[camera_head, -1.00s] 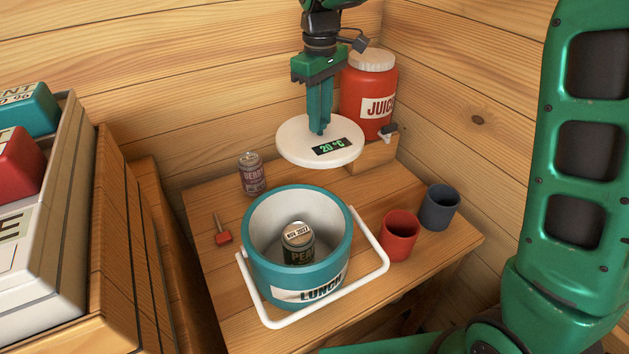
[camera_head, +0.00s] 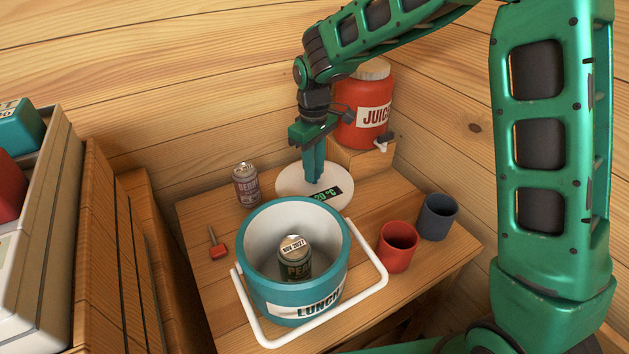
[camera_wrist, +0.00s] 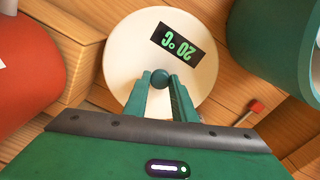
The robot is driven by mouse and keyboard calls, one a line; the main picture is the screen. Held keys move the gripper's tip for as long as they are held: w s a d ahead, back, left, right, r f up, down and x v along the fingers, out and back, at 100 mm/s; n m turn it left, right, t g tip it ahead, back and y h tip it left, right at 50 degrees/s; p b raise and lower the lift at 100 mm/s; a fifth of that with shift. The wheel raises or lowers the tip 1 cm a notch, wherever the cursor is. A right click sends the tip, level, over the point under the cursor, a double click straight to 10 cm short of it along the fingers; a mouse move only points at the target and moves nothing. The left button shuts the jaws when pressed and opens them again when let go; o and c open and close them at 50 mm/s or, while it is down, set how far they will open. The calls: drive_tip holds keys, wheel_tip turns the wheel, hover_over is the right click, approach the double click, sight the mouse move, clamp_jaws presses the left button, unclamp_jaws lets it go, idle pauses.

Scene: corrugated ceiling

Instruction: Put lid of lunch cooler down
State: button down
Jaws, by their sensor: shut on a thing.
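The white round lid (camera_head: 290,187) with a dark "20 °C" display is behind the teal lunch cooler (camera_head: 345,262) in the head view, low over the table or on it; I cannot tell which. My gripper (camera_head: 314,180) points down and is shut on the lid's knob. In the wrist view my gripper (camera_wrist: 160,82) has its fingers around the dark round knob at the middle of the lid (camera_wrist: 125,50). The cooler is uncovered, and a can labelled PEA (camera_head: 294,262) stands inside it. The cooler's rim hides the lid's near edge in the head view.
A BERRY can (camera_head: 246,187) stands left of the lid. A red juice dispenser (camera_head: 362,125) is on a wooden block behind it. Red (camera_head: 397,250) and dark (camera_head: 437,218) cups stand at the right. A small red-ended tool (camera_head: 218,250) lies at the left. The cooler's white handle (camera_head: 382,270) sticks out.

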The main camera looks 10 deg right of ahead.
drive_tip(key=shift+f, duration=2.3)
drive_tip(key=c, duration=1.5)
unclamp_jaws()
drive_tip(key=shift+o, duration=0.2)
wheel_tip(320, 180, up, 12)
drive_tip(key=shift+f, duration=0.25)
drive_tip(key=shift+r, duration=0.3)
